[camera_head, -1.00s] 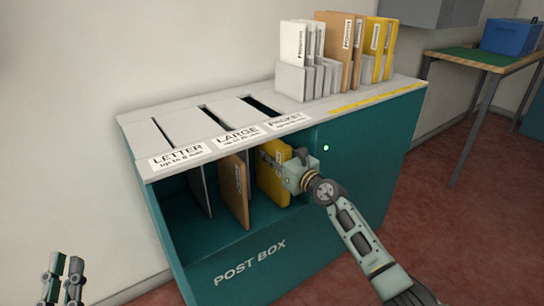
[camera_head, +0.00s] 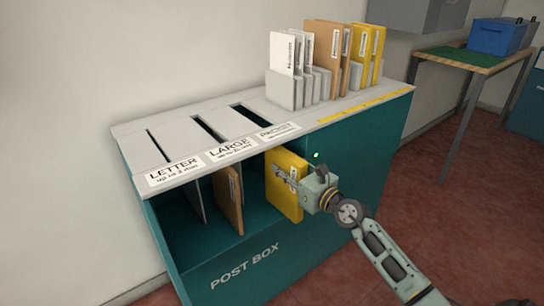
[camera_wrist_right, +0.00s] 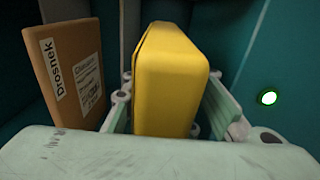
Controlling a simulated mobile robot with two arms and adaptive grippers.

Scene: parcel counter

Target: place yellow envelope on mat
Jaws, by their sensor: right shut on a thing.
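The yellow envelope (camera_head: 287,205) is upright at the front opening of the post box, under the PACKET label. My right gripper (camera_head: 290,177) is shut on it from the right. In the right wrist view the thick yellow envelope (camera_wrist_right: 168,80) stands between the two fingers (camera_wrist_right: 168,108). A green mat (camera_head: 455,55) lies on the wooden table at the back right, far from the gripper. My left gripper is out of view.
The teal post box (camera_head: 360,165) has slots on top and open compartments below. A brown envelope (camera_head: 228,200) stands in the one left of the yellow envelope. White, brown and yellow envelopes (camera_head: 337,50) stand on top. A blue bin (camera_head: 490,38) occupies the mat's back part.

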